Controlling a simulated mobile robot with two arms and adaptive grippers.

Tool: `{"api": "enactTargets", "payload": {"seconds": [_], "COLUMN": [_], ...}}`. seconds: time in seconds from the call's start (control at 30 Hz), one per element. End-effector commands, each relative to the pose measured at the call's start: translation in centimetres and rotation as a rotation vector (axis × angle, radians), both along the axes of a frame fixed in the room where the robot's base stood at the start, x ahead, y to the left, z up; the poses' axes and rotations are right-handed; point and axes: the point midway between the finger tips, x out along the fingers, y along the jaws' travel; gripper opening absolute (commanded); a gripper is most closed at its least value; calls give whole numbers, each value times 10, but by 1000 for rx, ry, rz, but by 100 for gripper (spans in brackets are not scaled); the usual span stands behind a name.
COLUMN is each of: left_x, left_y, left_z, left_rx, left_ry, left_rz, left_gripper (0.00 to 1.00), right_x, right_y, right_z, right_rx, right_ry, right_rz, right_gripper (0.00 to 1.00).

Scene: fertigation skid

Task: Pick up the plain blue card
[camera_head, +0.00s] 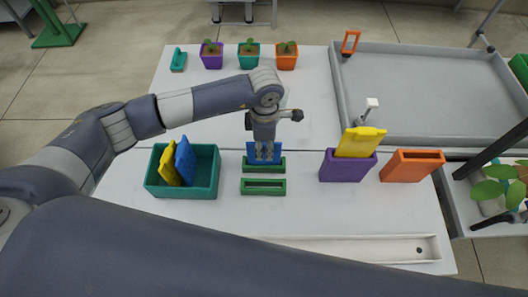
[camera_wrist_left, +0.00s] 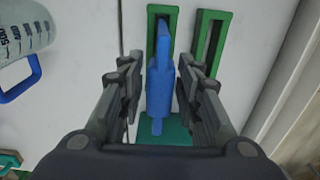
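A blue card (camera_head: 264,148) stands upright in the slot of the far green holder (camera_head: 277,168). My left gripper (camera_head: 264,155) is directly above that holder, pointing down, and hides part of the card. In the left wrist view the blue card (camera_wrist_left: 159,88) is between the two fingers, with a visible gap on each side, so the gripper is open around it. Another blue card (camera_head: 185,161) leans beside a yellow card (camera_head: 168,165) in the teal bin (camera_head: 190,191). I cannot tell markings on either blue card. My right gripper is out of view.
A near green holder (camera_head: 263,193) has an empty slot. A purple holder (camera_head: 341,170) with a yellow card and an orange holder (camera_head: 412,168) stand to the right. A jug (camera_wrist_left: 25,35) is close by. Potted seedlings (camera_head: 248,55) line the back. A grey tray (camera_head: 420,95) lies back right.

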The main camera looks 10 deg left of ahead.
Motion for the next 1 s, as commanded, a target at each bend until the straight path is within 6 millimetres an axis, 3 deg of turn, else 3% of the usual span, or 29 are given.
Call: {"api": "enactTargets", "payload": {"seconds": [0.13,0.3,0.57,0.73,1.0], "left_x": [-2,-1,0,0,0], "left_y": [2,1,2,2,2], "left_z": [-17,-37,-42,-42,-41], "left_rx": [2,-1,0,0,0], "left_ry": [6,4,1,1,1], "left_rz": [2,2,1,1,2], "left_gripper": [32,32,32,0,0], "right_x": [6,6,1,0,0], "right_y": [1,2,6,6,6], "right_z": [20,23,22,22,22], "right_rx": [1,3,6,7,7], "right_ry": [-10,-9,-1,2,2], "right_rz": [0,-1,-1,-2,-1], "right_gripper": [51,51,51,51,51]}}
